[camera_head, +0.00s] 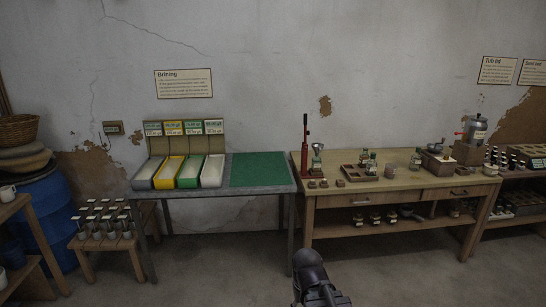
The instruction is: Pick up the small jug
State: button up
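I cannot make out a small jug for certain in the head view. A small pale cup-like vessel (8,192) stands on the wooden shelf at the left edge, partly cut off. It is too small to tell whether it is a jug. Several small glass bottles or jars with dark tops stand on the wooden workbench (425,164) at the right. A dark, rounded part of my arm rises from the bottom edge, right of centre, in front of the tables. No gripper fingers show, and nothing held is visible.
A metal table (255,187) with a green mat (258,169) and colored bins (190,172) stands at centre left. A low stool (102,240) with several small items, a blue barrel (52,218) and shelving are at left. The floor ahead is clear.

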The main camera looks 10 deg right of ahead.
aim_at(390, 169)
jog(key=z, duration=0.25)
jog(key=i, duration=1.55)
jog(key=z, duration=0.65)
jog(key=i, duration=0.85)
jog(key=z, duration=0.6)
jog(key=i, duration=0.95)
jog(key=z, duration=0.35)
